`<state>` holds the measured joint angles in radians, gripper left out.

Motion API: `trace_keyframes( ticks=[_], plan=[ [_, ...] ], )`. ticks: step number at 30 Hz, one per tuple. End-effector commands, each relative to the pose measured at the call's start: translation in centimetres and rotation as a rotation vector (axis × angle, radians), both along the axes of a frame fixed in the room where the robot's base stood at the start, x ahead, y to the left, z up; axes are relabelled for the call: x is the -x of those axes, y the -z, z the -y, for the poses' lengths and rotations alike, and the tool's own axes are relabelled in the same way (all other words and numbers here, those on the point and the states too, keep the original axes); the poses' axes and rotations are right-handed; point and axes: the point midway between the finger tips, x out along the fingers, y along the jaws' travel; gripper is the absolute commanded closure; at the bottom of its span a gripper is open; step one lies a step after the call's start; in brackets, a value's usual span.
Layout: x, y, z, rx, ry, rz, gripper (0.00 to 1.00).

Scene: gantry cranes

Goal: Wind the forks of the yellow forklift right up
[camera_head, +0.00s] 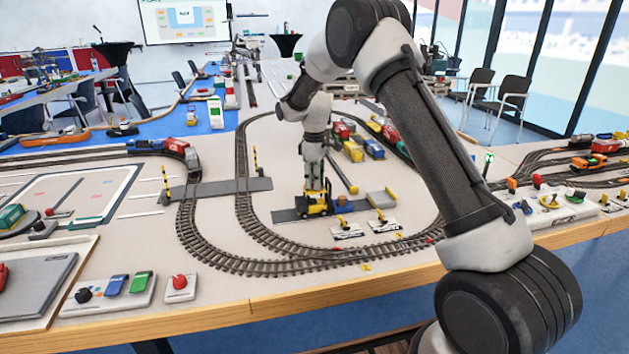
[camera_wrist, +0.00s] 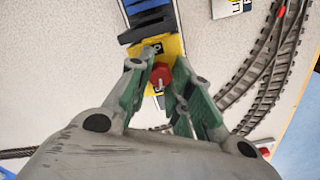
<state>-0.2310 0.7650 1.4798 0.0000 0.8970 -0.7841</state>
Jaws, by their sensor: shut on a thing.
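The yellow forklift (camera_head: 318,206) stands on a grey strip inside the track loop in the head view. My gripper (camera_head: 314,186) reaches down onto it from above. In the wrist view, the forklift's yellow body (camera_wrist: 176,46) lies beneath my fingers, with a dark and blue part beyond it at the top. A red knob (camera_wrist: 160,76) sits on the yellow body. My gripper (camera_wrist: 161,70) has its green-padded fingers on both sides of the knob, shut on it. The forks are too small or hidden to tell their height.
The grey strip (camera_head: 290,215) has small white signs or panels in front of it. Curved track (camera_head: 245,262) surrounds it. Colored wagons (camera_head: 374,148) stand behind to the right. A control panel (camera_head: 110,295) is at the front left.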

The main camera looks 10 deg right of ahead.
Motion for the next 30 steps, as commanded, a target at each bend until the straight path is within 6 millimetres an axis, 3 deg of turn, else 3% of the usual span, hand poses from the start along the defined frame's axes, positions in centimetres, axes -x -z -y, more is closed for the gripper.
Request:
trace_keyframes(
  ticks=[30],
  plan=[
    [-0.01, -0.03, 0.0, 0.0, 0.951, 0.0, 1.0]
  ],
)
